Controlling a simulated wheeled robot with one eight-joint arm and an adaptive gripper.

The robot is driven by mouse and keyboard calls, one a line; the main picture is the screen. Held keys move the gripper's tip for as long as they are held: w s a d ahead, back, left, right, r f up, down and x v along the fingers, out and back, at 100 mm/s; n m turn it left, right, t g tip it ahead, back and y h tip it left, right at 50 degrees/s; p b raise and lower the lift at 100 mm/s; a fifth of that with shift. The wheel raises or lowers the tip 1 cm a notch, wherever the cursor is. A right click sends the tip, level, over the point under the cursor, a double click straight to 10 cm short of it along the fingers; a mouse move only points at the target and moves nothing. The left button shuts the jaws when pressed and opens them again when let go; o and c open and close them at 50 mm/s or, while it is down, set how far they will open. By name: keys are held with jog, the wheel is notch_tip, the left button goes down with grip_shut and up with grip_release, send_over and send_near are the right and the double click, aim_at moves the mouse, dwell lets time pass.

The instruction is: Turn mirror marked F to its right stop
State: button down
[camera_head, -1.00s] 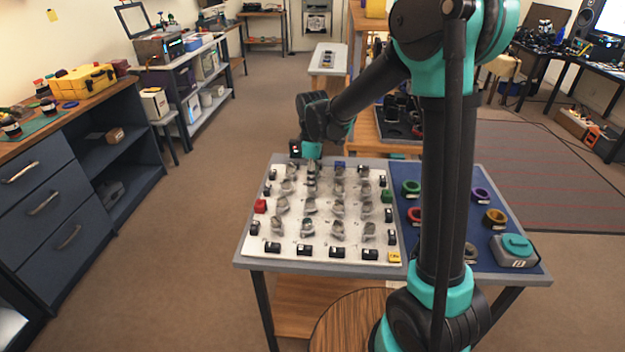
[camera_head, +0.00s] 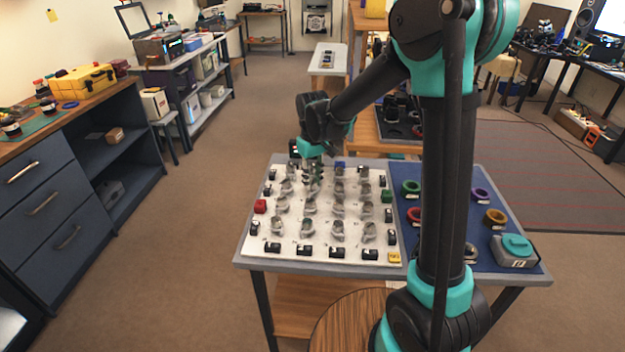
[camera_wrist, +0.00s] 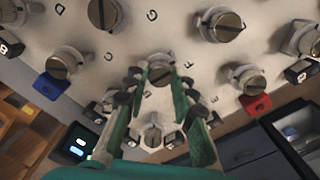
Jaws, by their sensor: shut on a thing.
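The mirror marked F (camera_wrist: 160,72) is a round metal knob with a slot across its face, on a pale mount. The letter F is printed just to its right in the wrist view. My gripper (camera_wrist: 161,78) has its green fingers around the knob, one on each side, and is shut on it. In the head view my gripper (camera_head: 312,166) reaches down to the far part of the white board (camera_head: 262,228), where the fingers and the knob are too small to make out clearly.
Several similar knobs stand close around, including one beside a blue block (camera_wrist: 47,86) and one beside a red block (camera_wrist: 255,103). Black lettered blocks line the board's edges. A blue mat (camera_head: 480,240) with coloured rings lies right of the board.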

aim_at(313, 182)
jog(key=m, duration=0.3)
jog(key=shift+m, duration=2.2)
jog(key=c, duration=1.3)
grip_release()
jog(key=shift+o, duration=0.2)
jog(key=shift+r, duration=0.1)
notch_tip(313, 182, up, 12)
